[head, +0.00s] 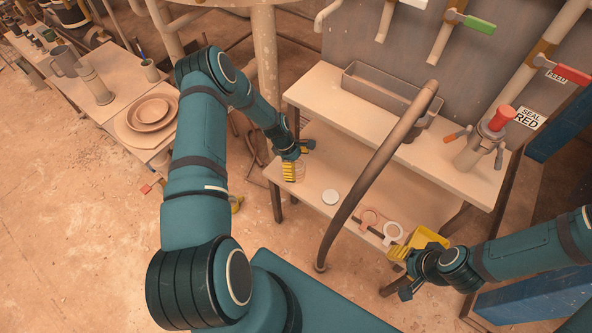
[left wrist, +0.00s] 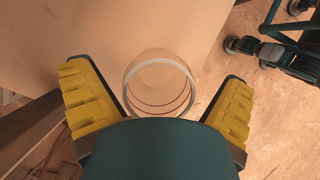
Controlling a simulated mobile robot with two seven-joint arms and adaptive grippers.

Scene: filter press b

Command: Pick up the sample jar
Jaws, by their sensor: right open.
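The sample jar looks like a clear glass jar (left wrist: 160,85) with a pale round rim, seen from above in the left wrist view. It stands on the lower shelf (head: 318,178) near its left end. In the head view the jar is mostly hidden by my gripper. My left gripper (head: 291,172) is over it; in the left wrist view its yellow-padded fingers (left wrist: 160,110) are spread, one on each side of the jar, with gaps visible. My right gripper (head: 402,272) is open at the lower right, near the shelf's front right end.
A thick brown hose (head: 372,170) arches in front. The upper shelf holds a grey trough (head: 375,92) and a red-topped fitting (head: 482,143).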

